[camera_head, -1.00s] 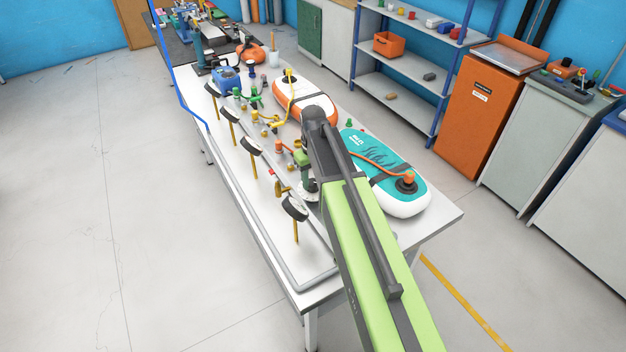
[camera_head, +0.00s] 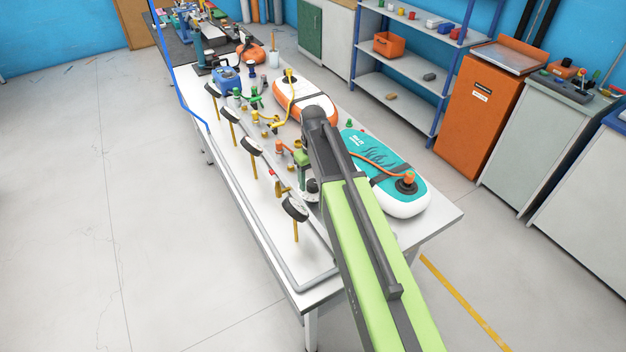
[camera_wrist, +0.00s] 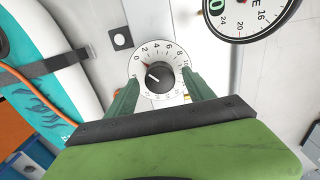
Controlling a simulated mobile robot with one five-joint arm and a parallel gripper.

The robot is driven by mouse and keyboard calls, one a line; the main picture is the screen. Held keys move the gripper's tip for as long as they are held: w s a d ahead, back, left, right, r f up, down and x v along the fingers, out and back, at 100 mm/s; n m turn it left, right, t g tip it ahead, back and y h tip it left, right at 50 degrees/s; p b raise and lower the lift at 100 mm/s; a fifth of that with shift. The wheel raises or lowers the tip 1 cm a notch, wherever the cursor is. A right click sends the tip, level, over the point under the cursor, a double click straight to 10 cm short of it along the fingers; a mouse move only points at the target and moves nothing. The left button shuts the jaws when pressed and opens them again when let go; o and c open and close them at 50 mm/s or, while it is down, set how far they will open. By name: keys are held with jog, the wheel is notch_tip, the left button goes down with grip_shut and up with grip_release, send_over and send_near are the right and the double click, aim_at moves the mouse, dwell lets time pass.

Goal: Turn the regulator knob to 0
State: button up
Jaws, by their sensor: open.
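The regulator knob (camera_wrist: 160,76) is black with a white pointer line, on a round white dial (camera_wrist: 172,50) with printed numbers, in the wrist view. The pointer is angled toward the left side of the dial, near a small red mark; the exact number is hard to read. My gripper (camera_wrist: 161,79) is open, with one green finger on each side of the knob. I cannot tell whether the fingers touch it. In the head view my gripper (camera_head: 304,172) is over the table's near part, and my arm hides much of this spot.
A pressure gauge (camera_wrist: 248,12) is at the wrist view's upper right. A teal and white inflatable board (camera_wrist: 40,50) lies at left. In the head view, several gauges on yellow posts line the white table's (camera_head: 275,255) left side, and an orange board (camera_head: 308,98) lies farther back.

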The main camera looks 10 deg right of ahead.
aim_at(314, 183)
notch_tip(314, 183, up, 17)
jog(key=p, duration=1.6)
jog(key=shift+p, duration=0.4)
jog(key=shift+s, duration=0.1)
